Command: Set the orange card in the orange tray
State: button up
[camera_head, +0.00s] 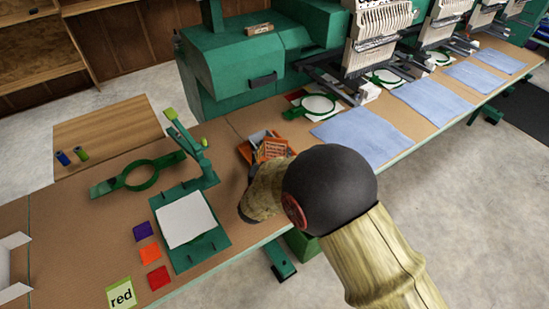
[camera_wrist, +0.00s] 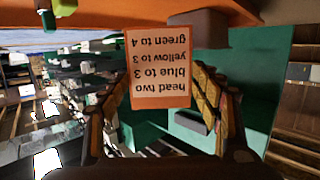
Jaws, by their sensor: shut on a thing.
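The orange card (camera_wrist: 160,65) is between my gripper's fingers (camera_wrist: 163,92) in the wrist view. Its printed text, upside down there, reads "head two, blue to 3, yellow to 3, green to 4". My gripper is shut on it. In the head view the card (camera_head: 272,149) shows just beyond my wrist, which hides most of the fingers. The orange tray (camera_head: 243,151) is on the table at the same spot, partly behind the card and my arm. Whether the card touches the tray cannot be told.
A green frame with a white sheet (camera_head: 186,219) lies left of my arm. The green machine (camera_head: 235,70) stands behind the tray. Blue cloths (camera_head: 355,129) lie to the right.

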jog(key=shift+f, duration=1.05)
jog(key=shift+f+b, duration=0.2)
jog(key=shift+b, duration=0.15)
jog(key=o, duration=0.8)
jog(key=shift+o, duration=0.2)
jog(key=shift+r, duration=0.1)
jog(key=shift+s+r, duration=0.15)
jog(key=p+v, duration=0.3)
jog(key=v, duration=0.8)
jog(key=shift+s, duration=0.4)
